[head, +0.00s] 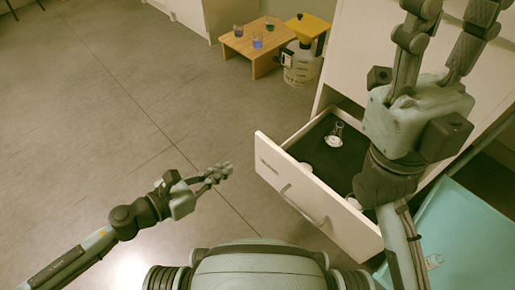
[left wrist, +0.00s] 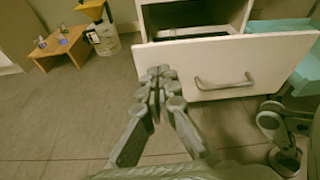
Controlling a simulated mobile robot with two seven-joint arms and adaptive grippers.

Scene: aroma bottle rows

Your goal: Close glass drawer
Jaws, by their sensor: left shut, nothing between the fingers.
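The glass drawer (head: 318,207) is pulled out of the white cabinet (head: 360,50) in the head view. Its dark inside holds a small glass flask (head: 335,135) and other pale glassware, partly hidden by my right arm. Its front panel and bar handle also show in the left wrist view, with the handle (left wrist: 224,84) right of my gripper. My left gripper (head: 226,172) is shut and empty, left of the drawer front and apart from it in the head view. My right gripper (head: 448,12) is raised over the cabinet side, its fingertips cut off by the top edge.
A low wooden table (head: 247,43) with several small beakers stands at the back. Next to it is a jug with a yellow top (head: 302,62). A turquoise tray or bin (head: 465,235) lies at the right. The grey floor left of the drawer is clear.

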